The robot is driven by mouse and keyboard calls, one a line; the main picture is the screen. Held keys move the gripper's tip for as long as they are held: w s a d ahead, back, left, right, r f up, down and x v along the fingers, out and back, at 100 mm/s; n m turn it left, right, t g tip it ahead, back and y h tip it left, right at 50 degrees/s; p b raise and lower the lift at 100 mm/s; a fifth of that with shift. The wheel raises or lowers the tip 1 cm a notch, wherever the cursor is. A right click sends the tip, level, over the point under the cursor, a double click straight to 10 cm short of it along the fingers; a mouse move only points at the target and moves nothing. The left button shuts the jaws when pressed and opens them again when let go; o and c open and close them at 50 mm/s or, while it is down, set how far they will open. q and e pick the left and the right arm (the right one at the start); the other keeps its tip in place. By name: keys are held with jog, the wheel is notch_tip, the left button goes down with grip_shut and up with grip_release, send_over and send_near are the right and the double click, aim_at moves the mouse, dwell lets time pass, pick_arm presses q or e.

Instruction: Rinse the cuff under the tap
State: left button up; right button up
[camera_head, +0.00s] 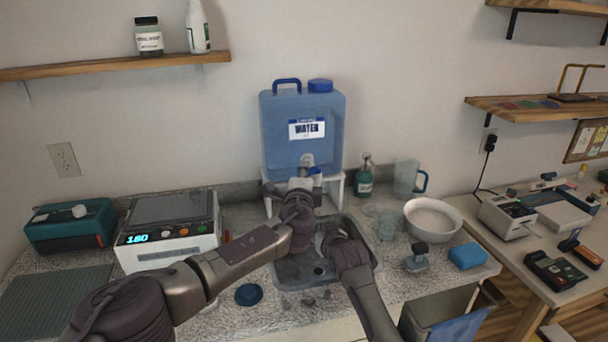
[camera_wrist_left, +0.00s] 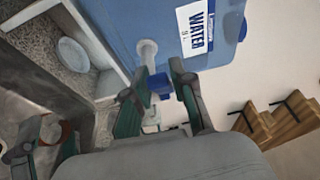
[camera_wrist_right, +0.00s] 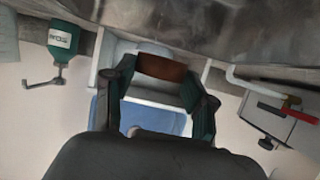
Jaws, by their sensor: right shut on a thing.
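The blue water jug (camera_head: 303,125) stands behind the sink (camera_head: 290,272), with its tap (camera_head: 306,160) facing me. My left gripper (camera_head: 292,186) is just in front of the tap. In the left wrist view its fingers (camera_wrist_left: 156,92) are spread, with the blue tap lever (camera_wrist_left: 158,83) between or just beyond them. My right gripper (camera_head: 333,229) is low over the sink. In the right wrist view its fingers (camera_wrist_right: 163,85) are shut on the copper-brown cuff (camera_wrist_right: 161,67), seen as a curved band. The cuff also shows in the left wrist view (camera_wrist_left: 68,136). My gripper hides it in the head view.
A white bowl (camera_head: 433,218), a soap bottle (camera_head: 364,181) and a clear pitcher (camera_head: 406,178) stand right of the sink. A blue sponge (camera_head: 468,256) lies nearer. A device with a lit display (camera_head: 168,238) stands on the left. A white stand (camera_head: 336,190) supports the jug.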

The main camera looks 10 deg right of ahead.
pick_arm(q)
grip_shut()
jog(key=m+g+h, duration=0.1)
jog(key=h, duration=0.1)
jog(key=w+m+g+h, duration=0.1)
jog(key=m+h, duration=0.1)
jog(key=h, duration=0.1)
jog(key=w+m+g+h, duration=0.1)
jog(key=m+g+h, duration=0.1)
jog(key=shift+a, duration=0.3)
